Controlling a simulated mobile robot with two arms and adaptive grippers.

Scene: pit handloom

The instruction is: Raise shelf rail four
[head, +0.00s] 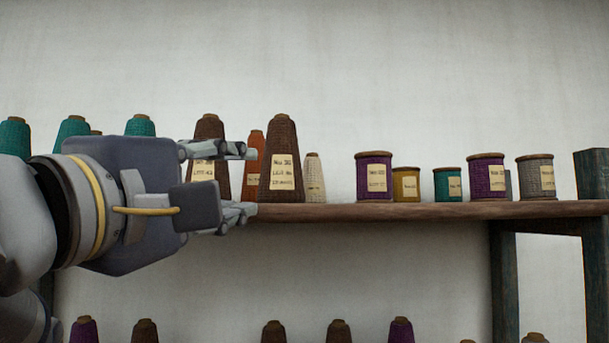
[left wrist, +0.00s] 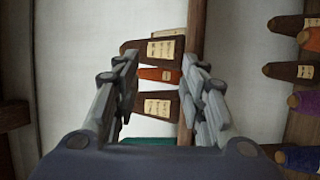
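A brown wooden shelf rail (head: 400,211) runs across the head view, bearing yarn cones and spools; no number shows on it. It also shows in the left wrist view (left wrist: 196,25), running up the picture beside and partly behind one finger. My left gripper (head: 253,181) is open, with one finger above the other in the head view. Its lower finger overlaps the rail's front edge; I cannot tell whether they touch. In the left wrist view the gripper (left wrist: 163,63) has nothing clearly held between its fingers. The rail's left part is hidden behind my gripper. My right gripper is not in view.
Brown labelled cones (head: 282,160) and an orange cone (head: 254,160) stand near the left fingertips. Several spools, such as a purple one (head: 374,178), stand farther right. A dark post (head: 504,280) supports the right side. More cones (head: 338,331) stand below.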

